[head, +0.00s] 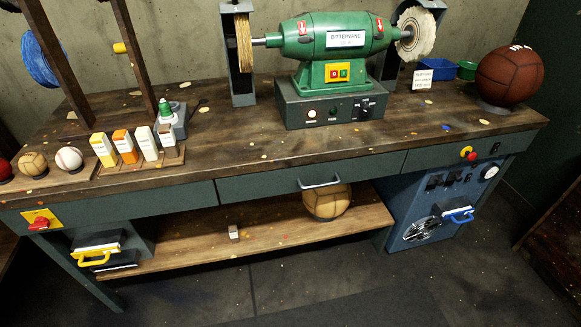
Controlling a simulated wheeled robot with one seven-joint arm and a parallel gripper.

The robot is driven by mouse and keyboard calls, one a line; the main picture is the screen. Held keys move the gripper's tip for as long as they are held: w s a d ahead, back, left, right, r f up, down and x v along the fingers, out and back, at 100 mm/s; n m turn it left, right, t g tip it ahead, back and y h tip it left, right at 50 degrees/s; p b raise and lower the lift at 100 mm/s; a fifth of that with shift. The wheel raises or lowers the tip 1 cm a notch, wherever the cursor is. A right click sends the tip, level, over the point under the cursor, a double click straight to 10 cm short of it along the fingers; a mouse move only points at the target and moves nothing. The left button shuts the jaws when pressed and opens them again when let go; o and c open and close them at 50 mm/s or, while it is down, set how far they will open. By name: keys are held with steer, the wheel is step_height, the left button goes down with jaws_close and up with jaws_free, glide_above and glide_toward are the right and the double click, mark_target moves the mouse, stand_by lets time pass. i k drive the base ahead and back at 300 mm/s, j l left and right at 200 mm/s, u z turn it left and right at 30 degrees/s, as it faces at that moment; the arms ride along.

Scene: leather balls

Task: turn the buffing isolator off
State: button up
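A red rotary handle (39,224) on a yellow plate is fixed to the left end of the bench front; it looks like an isolator switch. Its handle appears to lie roughly level, but its marking is too small to read. The green buffing machine (318,40) stands on the bench with a pale wheel (415,33) at its right and a tan wheel (243,42) at its left. Its yellow panel (338,72) carries a red and a green button. Whether the wheels spin cannot be told. My gripper is not in view.
A red knob on yellow (468,153) is on the bench's right front. Balls and wax bars (125,146) stand on the bench's left. A blue cabinet (440,200) stands under the right end. The floor in front is clear.

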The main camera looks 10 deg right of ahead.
mark_target(40, 223)
steer(key=u, duration=1.25)
steer(key=i+u, duration=0.4)
steer(key=i, duration=0.25)
